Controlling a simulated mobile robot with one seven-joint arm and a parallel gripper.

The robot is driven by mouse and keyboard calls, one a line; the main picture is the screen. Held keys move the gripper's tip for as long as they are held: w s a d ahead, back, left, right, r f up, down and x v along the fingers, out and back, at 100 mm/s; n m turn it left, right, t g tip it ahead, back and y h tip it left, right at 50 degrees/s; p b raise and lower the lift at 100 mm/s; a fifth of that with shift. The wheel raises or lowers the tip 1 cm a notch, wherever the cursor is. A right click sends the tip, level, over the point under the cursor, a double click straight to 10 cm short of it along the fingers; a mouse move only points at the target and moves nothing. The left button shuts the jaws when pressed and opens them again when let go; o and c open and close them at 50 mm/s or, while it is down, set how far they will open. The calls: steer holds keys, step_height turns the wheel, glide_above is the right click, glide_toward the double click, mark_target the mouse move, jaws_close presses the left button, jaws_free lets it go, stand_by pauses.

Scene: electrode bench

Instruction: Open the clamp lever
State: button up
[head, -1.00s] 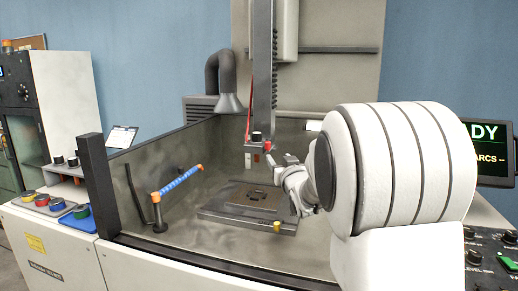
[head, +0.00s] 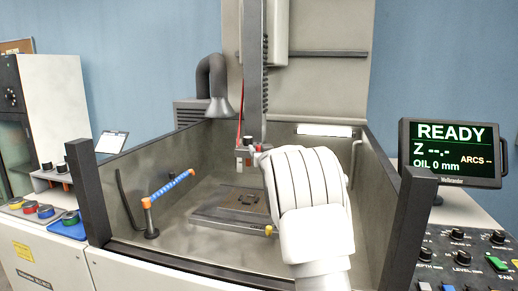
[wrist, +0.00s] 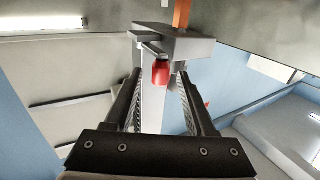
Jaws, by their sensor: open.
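The clamp lever with its red tip (head: 258,147) is on the small holder block (head: 243,153) at the bottom of the vertical ram (head: 252,85). In the wrist view the red tip (wrist: 160,73) appears between my two dark fingers, just under the grey block (wrist: 175,43). An orange rod (wrist: 182,13) stands out from that block. My gripper (wrist: 159,76) is open, its fingertips close to the block on either side of the red tip. I cannot tell whether they touch it. In the head view my white arm hides the gripper.
The ram hangs over a tank (head: 215,140) with a low plate (head: 225,222) and a workpiece (head: 246,196). A blue and orange hose (head: 172,186) stands at the left. The screen (head: 450,150) reads READY. Dark posts (head: 88,200) edge the tank.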

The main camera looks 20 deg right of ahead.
steer(key=shift+w+d, duration=0.1)
steer(key=shift+w, duration=0.6)
jaws_close()
stand_by(1.1)
